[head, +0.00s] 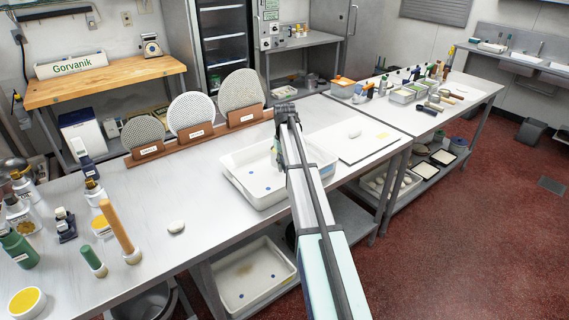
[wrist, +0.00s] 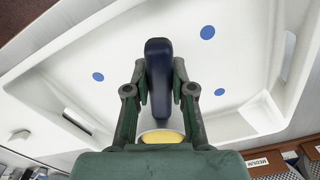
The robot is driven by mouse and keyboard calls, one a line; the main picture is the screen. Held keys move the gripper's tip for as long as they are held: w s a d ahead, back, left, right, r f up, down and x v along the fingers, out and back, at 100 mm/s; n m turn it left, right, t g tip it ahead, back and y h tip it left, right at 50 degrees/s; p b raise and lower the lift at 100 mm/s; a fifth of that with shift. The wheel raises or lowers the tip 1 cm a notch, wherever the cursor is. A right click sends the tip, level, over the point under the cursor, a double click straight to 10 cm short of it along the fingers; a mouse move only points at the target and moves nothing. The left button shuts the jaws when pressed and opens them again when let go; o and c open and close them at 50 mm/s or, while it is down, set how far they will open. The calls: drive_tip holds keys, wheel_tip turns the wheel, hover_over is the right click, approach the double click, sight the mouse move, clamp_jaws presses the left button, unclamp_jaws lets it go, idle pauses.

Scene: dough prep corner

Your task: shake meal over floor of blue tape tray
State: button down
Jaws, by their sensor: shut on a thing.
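The white tray (head: 238,161) stands on the steel table, with blue tape dots on its floor. It fills much of the wrist view (wrist: 60,95), where several blue dots show on the pale floor. My gripper (wrist: 160,80) is over the tray, its two fingers shut on the dark blue handle (wrist: 157,65) of a pale round cup with yellow meal (wrist: 160,137). The cup is partly hidden by my gripper body. In the head view my arm hides most of my gripper and the cup. I cannot make out any meal on the tray floor.
Three round sieves (head: 191,112) in wooden stands line the table behind the tray. Bottles (head: 18,245) and a wooden-handled tool (head: 118,228) crowd the left end. A white board (head: 352,142) lies right of the tray. Another blue-dotted tray (head: 258,262) sits on the shelf below.

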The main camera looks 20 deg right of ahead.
idle(0.4)
drive_tip(key=shift+w+d, duration=0.2)
drive_tip(key=shift+w, duration=1.1)
drive_tip(key=s, duration=0.3)
drive_tip(key=s+p, duration=0.1)
drive_tip(key=s, duration=0.1)
drive_tip(key=shift+s+a, duration=0.1)
drive_tip(key=shift+a, duration=0.3)
drive_tip(key=shift+f, duration=0.1)
drive_tip(key=shift+w, duration=0.2)
drive_tip(key=w, duration=0.3)
drive_tip(key=w+d, duration=0.1)
drive_tip(key=w, duration=0.1)
drive_tip(key=shift+s+a, duration=0.1)
drive_tip(key=shift+s, duration=0.05)
drive_tip(key=shift+s, duration=0.1)
